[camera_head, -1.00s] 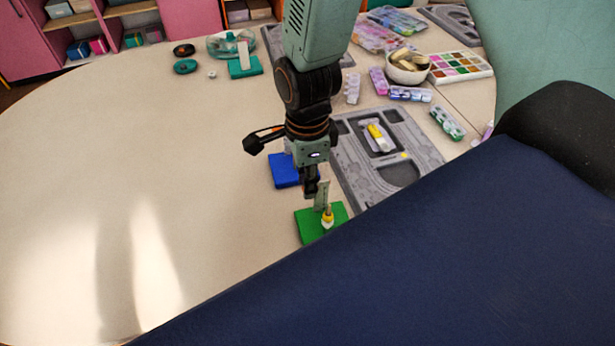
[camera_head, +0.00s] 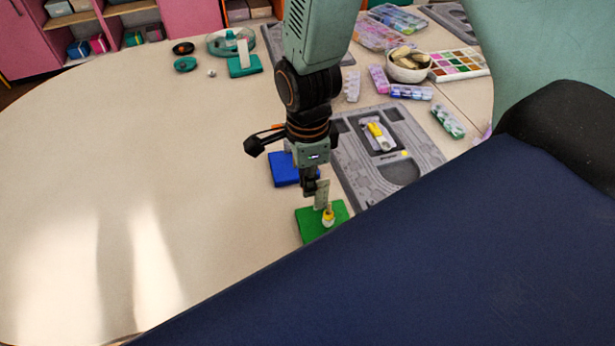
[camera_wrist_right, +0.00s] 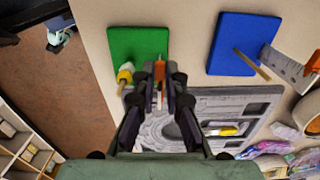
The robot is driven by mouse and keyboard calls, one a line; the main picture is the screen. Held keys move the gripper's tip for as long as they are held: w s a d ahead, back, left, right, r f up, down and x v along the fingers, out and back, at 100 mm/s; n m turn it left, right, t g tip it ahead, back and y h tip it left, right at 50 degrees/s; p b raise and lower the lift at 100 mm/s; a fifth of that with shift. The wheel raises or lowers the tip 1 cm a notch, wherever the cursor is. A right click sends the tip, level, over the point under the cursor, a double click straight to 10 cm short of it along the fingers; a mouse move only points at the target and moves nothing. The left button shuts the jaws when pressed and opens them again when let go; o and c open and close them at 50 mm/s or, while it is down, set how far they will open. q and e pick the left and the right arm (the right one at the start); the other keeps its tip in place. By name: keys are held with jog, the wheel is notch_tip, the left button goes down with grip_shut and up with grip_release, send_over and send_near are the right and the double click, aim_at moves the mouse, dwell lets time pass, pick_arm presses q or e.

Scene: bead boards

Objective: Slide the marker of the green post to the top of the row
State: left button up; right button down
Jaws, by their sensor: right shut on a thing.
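The green post's board (camera_head: 308,226) lies flat on the table, with a post carrying yellow and white beads (camera_head: 328,217) and a pale upright strip (camera_head: 322,195) behind it. My right gripper (camera_head: 310,187) points down at that strip. In the right wrist view, the gripper (camera_wrist_right: 160,82) is shut on a small orange marker (camera_wrist_right: 159,69) beside the green board (camera_wrist_right: 138,42). The marker is hidden by the fingers in the head view. The beads (camera_wrist_right: 125,74) are just left of the fingers there. My left gripper is out of view.
A blue board (camera_head: 284,170) stands just behind the green one. A grey tray (camera_head: 350,165) lies to the right. A bowl (camera_head: 409,75), bead boxes and a teal board (camera_head: 245,67) are farther back. The table's left side is clear.

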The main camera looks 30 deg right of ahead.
jog(key=shift+f+b, duration=0.3)
jog(key=shift+f, duration=0.45)
jog(key=c, duration=1.3)
grip_release()
jog(key=shift+c, duration=0.2)
notch_tip(320, 180, up, 12)
jog(key=shift+s, duration=0.15)
